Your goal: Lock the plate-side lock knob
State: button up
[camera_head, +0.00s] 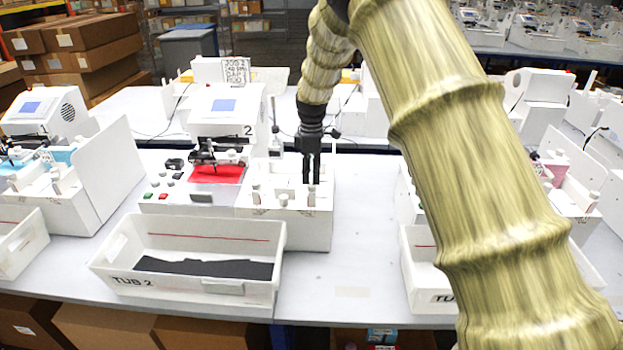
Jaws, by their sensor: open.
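Pen plotter number 2 (225,110) stands on the table left of centre, with a red sheet (218,174) in it. At its right is a white block-shaped unit (290,233) with several small white knobs on top. One knob (283,200) is near its front edge, one (256,195) is to the left and one (311,197) to the right. I cannot tell which is the plate-side lock knob, or whether it is locked. My gripper (311,182) points down over the right part of this unit, open, its dark fingers close together in this view. Contact with the right knob cannot be made out.
A white tub (190,292) marked TUB 2 with dark material inside stands in front of the plotter. Another plotter (45,110) and a tall white panel (110,165) are at left. Bare table (355,255) lies right of the unit. My arm hides much of the right side.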

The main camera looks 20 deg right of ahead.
aim_at(312, 185)
jog(key=shift+s+f+p, duration=0.2)
jog(key=shift+f+p, duration=0.15)
jog(key=shift+f, duration=0.55)
jog(key=shift+w+f, duration=0.1)
jog(key=shift+f, duration=0.95)
jog(key=shift+c, duration=0.5)
jog(key=c, duration=1)
